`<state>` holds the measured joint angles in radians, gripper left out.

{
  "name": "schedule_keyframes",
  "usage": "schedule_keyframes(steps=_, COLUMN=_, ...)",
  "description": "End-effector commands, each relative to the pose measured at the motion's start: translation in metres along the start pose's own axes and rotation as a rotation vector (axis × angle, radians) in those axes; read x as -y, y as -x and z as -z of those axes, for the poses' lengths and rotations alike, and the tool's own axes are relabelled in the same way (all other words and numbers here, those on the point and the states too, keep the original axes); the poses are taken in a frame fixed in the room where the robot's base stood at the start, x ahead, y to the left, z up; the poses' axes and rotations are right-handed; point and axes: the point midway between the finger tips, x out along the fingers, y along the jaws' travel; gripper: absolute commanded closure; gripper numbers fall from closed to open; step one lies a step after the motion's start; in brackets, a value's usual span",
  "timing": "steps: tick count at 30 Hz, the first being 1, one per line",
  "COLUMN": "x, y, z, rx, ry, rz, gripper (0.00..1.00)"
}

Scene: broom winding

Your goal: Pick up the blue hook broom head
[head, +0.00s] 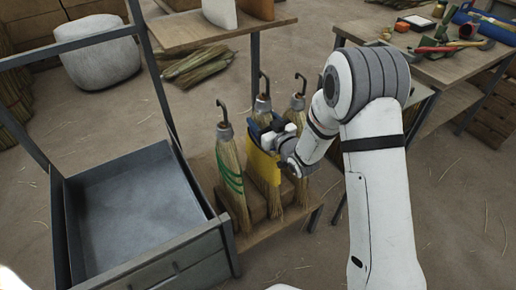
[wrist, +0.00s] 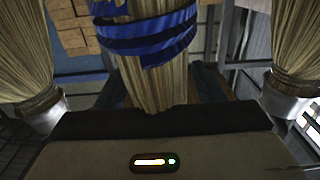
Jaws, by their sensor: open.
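The blue hook broom head shows in the wrist view as a straw bundle with a blue winding (wrist: 150,35). Its straw runs down between the two dark fingers of my gripper (wrist: 165,92). The gripper is open, with the straw between the fingers. In the head view my gripper (head: 273,140) is at the row of upright hooked broom heads, by the middle one (head: 264,103). A bit of blue (head: 254,131) shows beside it. The gripper hides much of that broom head, and I cannot tell whether the fingers touch the straw.
A green-wound broom head (head: 231,170) stands at the left and another hooked one (head: 299,102) at the right, both close to my gripper. A grey metal tray (head: 135,205) is left; a tool table (head: 440,68) is back right.

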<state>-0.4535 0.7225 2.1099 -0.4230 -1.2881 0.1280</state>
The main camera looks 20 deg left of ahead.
Motion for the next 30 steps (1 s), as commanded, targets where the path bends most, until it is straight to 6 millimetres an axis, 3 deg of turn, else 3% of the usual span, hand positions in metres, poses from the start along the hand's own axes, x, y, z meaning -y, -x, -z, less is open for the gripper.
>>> schedule_keyframes(steps=7, x=0.0003, y=-0.0015, z=0.0, rx=0.001, ry=0.0, rz=0.0, gripper=0.39)
schedule_keyframes(steps=30, x=0.0013, y=-0.0015, z=0.0001, rx=0.001, ry=0.001, rz=0.002, gripper=1.0)
